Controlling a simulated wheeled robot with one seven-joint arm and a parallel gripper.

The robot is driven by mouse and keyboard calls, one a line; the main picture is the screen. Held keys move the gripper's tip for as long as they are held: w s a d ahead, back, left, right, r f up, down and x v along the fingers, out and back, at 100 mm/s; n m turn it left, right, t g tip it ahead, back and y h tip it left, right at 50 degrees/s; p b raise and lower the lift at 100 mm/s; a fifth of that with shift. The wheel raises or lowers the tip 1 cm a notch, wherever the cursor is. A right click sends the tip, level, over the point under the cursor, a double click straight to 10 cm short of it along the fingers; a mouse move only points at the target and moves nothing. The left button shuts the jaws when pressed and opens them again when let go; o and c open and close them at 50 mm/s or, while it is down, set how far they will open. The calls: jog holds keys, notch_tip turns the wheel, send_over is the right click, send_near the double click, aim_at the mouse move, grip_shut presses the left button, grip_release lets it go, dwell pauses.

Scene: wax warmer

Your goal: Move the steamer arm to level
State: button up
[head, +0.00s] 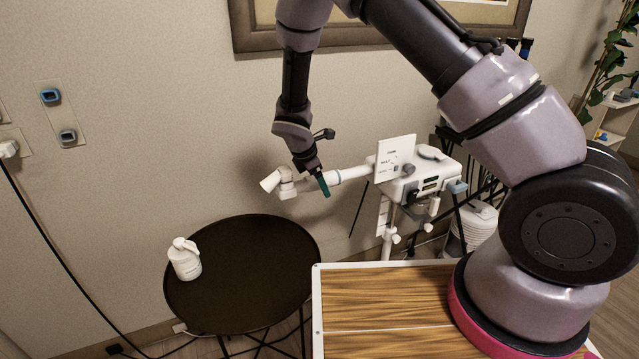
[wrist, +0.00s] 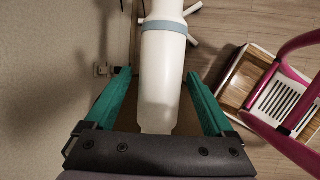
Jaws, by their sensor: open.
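The white steamer arm (head: 350,174) reaches left from the white steamer unit (head: 432,176) in the head view and ends in a white nozzle head (head: 270,181). In the picture it slopes slightly down toward the nozzle. My gripper (head: 322,184) is at the arm near the nozzle end, one green finger showing in front of it. In the wrist view the white arm (wrist: 163,65), with a pale blue ring, lies between the two spread green fingers of my gripper (wrist: 161,78). Gaps show on both sides, and I cannot see either finger pressing on it.
A dark round table (head: 245,285) with a white bottle (head: 185,260) stands below. A wood-topped cart (head: 380,295) is in front. A white card (head: 394,158) stands by the unit. The wall is close behind the arm.

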jog(key=v, duration=1)
jog(key=shift+s+a+r, duration=0.1)
jog(key=shift+a+r, duration=0.05)
jog(key=shift+r, duration=0.1)
jog(key=shift+d+r, duration=0.25)
jog(key=shift+r, duration=0.1)
jog(key=s+d+r+m+y, duration=0.2)
jog(key=s+d+r+m, duration=0.1)
jog(key=d+r+m, duration=0.6)
jog(key=s+d+r+m+y, duration=0.1)
jog(key=s+d+r+m, duration=0.35)
jog(key=r, duration=0.75)
jog(key=s+d+r+m+t+y, duration=0.1)
jog(key=s+d+r+m+t, duration=0.1)
jog(key=s+d+r+m, duration=0.3)
jog(key=s+d+r+m+t+y, duration=0.1)
jog(key=s+d+r+m, duration=0.4)
jog(key=s+m, duration=0.3)
jog(key=shift+s+d+t, duration=0.4)
jog(key=shift+s+d, duration=0.35)
jog(key=shift+s, duration=0.05)
